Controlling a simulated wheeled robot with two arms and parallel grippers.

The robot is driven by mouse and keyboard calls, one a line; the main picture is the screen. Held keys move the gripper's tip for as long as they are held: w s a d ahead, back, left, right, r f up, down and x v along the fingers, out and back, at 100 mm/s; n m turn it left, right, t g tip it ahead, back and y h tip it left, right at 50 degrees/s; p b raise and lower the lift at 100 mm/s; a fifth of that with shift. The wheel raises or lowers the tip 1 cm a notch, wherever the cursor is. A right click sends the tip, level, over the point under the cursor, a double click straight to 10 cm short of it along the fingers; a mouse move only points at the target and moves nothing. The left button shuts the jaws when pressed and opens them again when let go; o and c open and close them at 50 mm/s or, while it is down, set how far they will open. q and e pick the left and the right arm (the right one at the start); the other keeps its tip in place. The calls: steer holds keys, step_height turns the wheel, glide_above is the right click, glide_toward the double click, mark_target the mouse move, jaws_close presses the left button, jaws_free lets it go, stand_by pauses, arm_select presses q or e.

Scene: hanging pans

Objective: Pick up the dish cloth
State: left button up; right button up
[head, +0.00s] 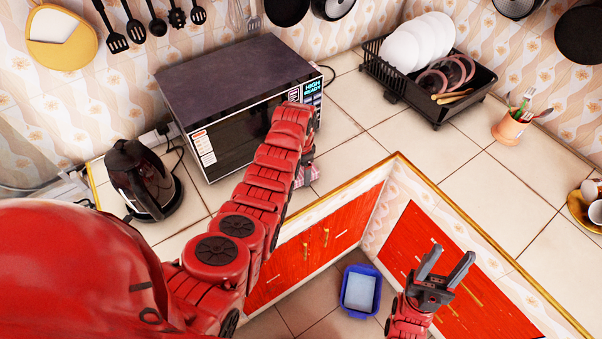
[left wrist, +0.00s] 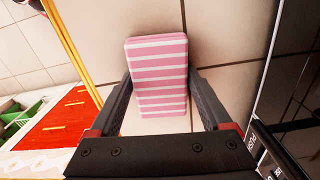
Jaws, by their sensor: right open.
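A folded pink-and-white striped dish cloth (left wrist: 158,72) lies on the tiled counter in the left wrist view. My left gripper (left wrist: 160,76) has one finger on each side of it. The fingers are apart and very close to its edges; I cannot tell if they press on it. In the head view a little of the cloth (head: 309,175) shows below my left gripper (head: 306,158), in front of the microwave; my arm hides the rest. My right gripper (head: 446,267) is open and empty, in front of the red cabinet on the right.
The microwave (head: 231,77) stands right beside my left gripper. A black kettle (head: 142,178) is at left. A dish rack (head: 428,72) with plates and a utensil cup (head: 510,127) stand on the right. A blue bin (head: 360,292) is on the floor. The middle counter is clear.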

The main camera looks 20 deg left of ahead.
mark_target(301, 179)
arm_select(q)
steer(key=c, duration=0.7)
steer(key=shift+r, duration=0.1)
steer(key=shift+r+b, duration=0.5)
steer(key=shift+b, duration=0.15)
steer(key=shift+s+d+r+b, duration=0.1)
steer(key=shift+s+r+b, duration=0.15)
steer(key=shift+r, duration=0.35)
steer(key=shift+s+r+b, duration=0.1)
steer(key=shift+r+b, duration=0.15)
steer(key=shift+r, duration=0.3)
steer(key=shift+s+d+r+p, duration=0.25)
steer(key=shift+s+p, duration=0.15)
steer(key=shift+s, duration=0.2)
steer(key=shift+s+d+r+p, duration=0.2)
steer(key=shift+s+p, duration=0.15)
steer(key=shift+s, duration=0.25)
steer(key=s+p, duration=0.2)
steer(key=p, duration=0.1)
steer(key=s+d+p, duration=0.1)
steer(key=p, duration=0.1)
steer(key=shift+s+d+r, duration=0.1)
steer(key=shift+s+r, duration=0.2)
steer(key=shift+r, duration=0.1)
steer(key=s+d+p, duration=0.3)
steer(key=s+p, duration=0.1)
steer(key=s, duration=0.4)
steer(key=shift+s, duration=0.25)
steer(key=shift+f, duration=0.15)
